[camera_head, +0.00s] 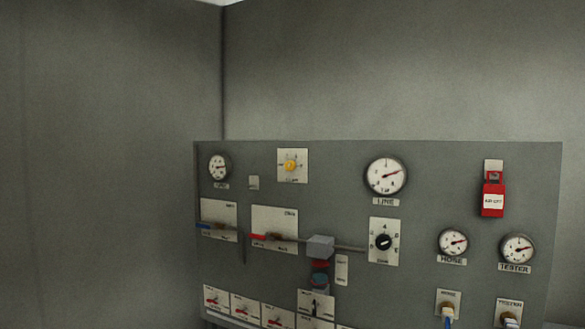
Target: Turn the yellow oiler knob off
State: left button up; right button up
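The yellow oiler knob (290,166) sits on a small white plate (301,177) near the top left of the grey control panel (340,165). The plate has small markings around the knob and a label below it, too small to read. The knob's exact pointing direction is hard to tell at this size. Neither of my grippers shows in the head view, and nothing touches the knob.
A gauge (219,167) is left of the knob; a larger LINE gauge (386,176) is to its right. A black selector knob (384,242), red tag (493,196), blue handle (204,226) and red handle (259,237) are also on the panel. Space before the knob looks clear.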

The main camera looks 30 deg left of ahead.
aim_at(291, 166)
jog(key=i+j+u, duration=0.1)
jog(key=j, duration=0.35)
jog(key=i+j, duration=0.25)
jog(key=j, duration=0.15)
jog(key=i+j+u, duration=0.15)
jog(key=j, duration=0.3)
jog(key=i+j+u, duration=0.1)
jog(key=j, duration=0.3)
jog(key=i, duration=0.1)
